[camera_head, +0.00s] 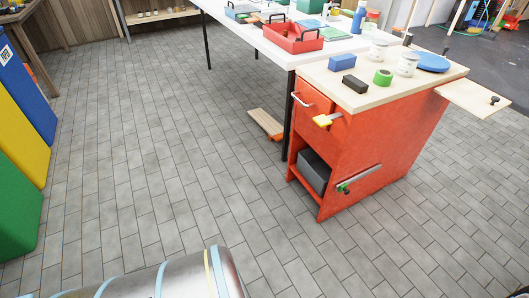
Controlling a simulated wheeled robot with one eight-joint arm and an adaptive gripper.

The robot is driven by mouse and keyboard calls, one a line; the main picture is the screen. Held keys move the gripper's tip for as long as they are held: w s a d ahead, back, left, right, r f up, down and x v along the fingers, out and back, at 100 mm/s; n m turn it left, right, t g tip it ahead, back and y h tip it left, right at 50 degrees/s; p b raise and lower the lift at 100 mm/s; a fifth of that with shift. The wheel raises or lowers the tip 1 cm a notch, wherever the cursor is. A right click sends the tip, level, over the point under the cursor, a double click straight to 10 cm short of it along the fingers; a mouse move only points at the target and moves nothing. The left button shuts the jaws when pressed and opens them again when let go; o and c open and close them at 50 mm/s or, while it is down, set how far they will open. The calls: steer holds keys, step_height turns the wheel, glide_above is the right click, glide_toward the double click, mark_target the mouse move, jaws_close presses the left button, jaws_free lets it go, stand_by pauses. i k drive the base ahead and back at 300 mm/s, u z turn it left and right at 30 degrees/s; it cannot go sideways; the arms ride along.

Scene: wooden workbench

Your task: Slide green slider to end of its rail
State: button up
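A small green slider (343,188) sits at the lower left end of a short grey rail (364,176). The rail is fixed low on the side of the orange cabinet (376,139) and slants up to the right in the picture. The slider is small here, and a dark part shows beside it. My gripper is not in view. A silver rounded part with light blue bands at the bottom edge looks like my own arm, far from the slider.
The cabinet has a yellow-tipped part (323,121) and an open shelf with a dark grey box (314,172). A wooden board (266,124) lies under the white table (262,43). Grey tiled floor (150,170) between me and the cabinet is clear.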

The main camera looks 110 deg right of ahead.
mark_target(343, 187)
steer(key=z, duration=5.25)
steer(key=i, duration=1)
steer(key=u, duration=0.1)
